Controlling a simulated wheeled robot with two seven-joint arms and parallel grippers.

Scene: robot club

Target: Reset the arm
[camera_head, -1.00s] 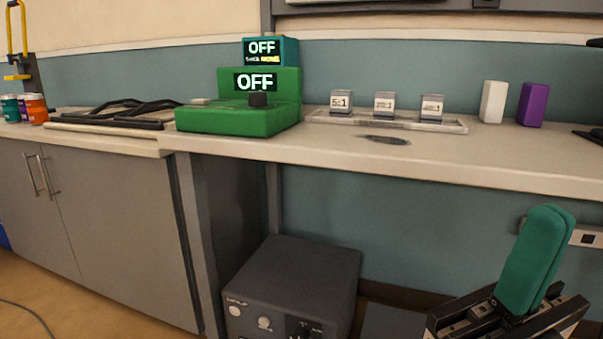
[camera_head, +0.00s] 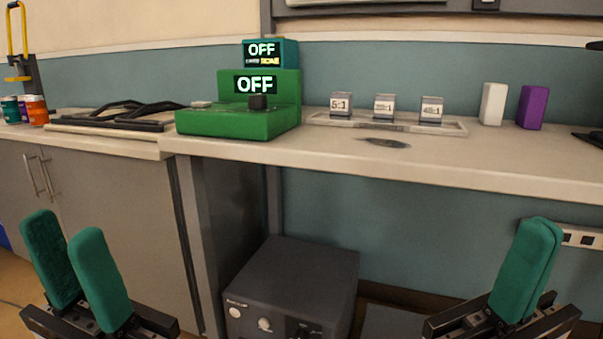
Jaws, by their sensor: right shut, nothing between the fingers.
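My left gripper (camera_head: 72,262) is in the lower left of the head view. Its two green fingers stand upright with a gap between them, and nothing is between them. My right gripper (camera_head: 526,270) is in the lower right. Its green fingers are together with nothing held. Both grippers are in front of the bench and below its top, apart from everything on it.
The bench top (camera_head: 450,160) holds a green box (camera_head: 215,122) reading OFF, a teal box (camera_head: 285,52), a tray (camera_head: 320,119) with gear-ratio blocks, a white block (camera_head: 493,104) and a purple block (camera_head: 532,108). A dark grey machine (camera_head: 290,275) stands below.

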